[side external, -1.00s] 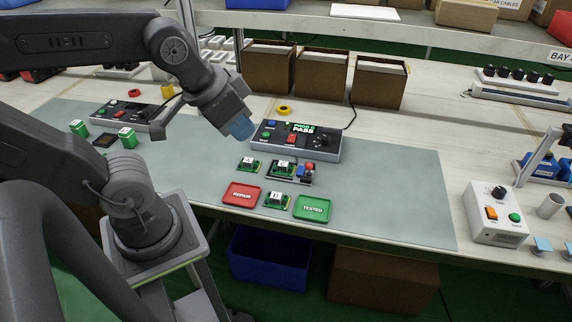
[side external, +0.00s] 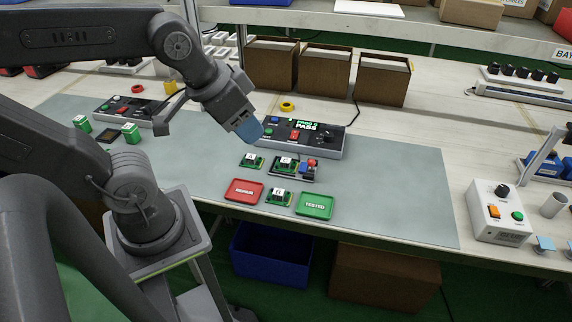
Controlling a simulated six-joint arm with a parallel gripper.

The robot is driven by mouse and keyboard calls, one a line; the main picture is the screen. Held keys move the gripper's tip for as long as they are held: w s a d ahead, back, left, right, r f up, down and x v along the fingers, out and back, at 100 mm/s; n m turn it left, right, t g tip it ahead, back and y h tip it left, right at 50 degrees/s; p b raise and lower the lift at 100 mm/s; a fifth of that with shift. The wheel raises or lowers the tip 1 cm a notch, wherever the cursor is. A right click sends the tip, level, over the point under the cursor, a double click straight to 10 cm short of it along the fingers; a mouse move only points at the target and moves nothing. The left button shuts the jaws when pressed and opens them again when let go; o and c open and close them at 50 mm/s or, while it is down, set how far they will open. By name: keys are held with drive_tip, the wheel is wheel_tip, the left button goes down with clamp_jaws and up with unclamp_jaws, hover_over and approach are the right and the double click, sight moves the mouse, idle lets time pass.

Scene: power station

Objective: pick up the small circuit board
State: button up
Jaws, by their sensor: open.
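Three small green circuit boards with white labels are in view. One board (side external: 252,161) lies on the mat at the left. A second board (side external: 285,164) sits in a small dark fixture (side external: 304,179) with blue and red parts. A third board (side external: 279,198) lies between the red REPAIR tray (side external: 244,191) and the green TESTED tray (side external: 315,205). My gripper (side external: 250,130), with blue fingertips, is open and appears empty. It hangs above the mat, up and left of the boards, near the left end of the test box. The gap between its fingers is hard to see.
The dark test box (side external: 318,145) shows PASS on its display and stands behind the boards. Brown bins (side external: 323,72) and a yellow roll (side external: 287,106) are at the back. A white control box (side external: 497,216) stands at the right. The mat right of the trays is clear.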

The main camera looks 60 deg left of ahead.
drive_tip(key=w+d+t+h, duration=0.1)
drive_tip(key=w+d+h, duration=0.2)
drive_tip(key=w, duration=0.6)
drive_tip(key=n+g+y, duration=0.3)
drive_tip(key=n+y, duration=0.3)
drive_tip(key=n, duration=0.3)
hover_over(286, 160)
drive_tip(key=s+d, duration=0.4)
wheel_tip(286, 160, down, 20)
drive_tip(key=shift+a+x, duration=0.15)
drive_tip(key=shift+x, duration=3.1)
drive_tip(key=shift+a+x, duration=0.15)
drive_tip(key=shift+x, duration=3.1)
drive_tip(key=shift+s, duration=0.2)
drive_tip(key=shift+c, duration=0.3)
drive_tip(key=c, duration=0.7)
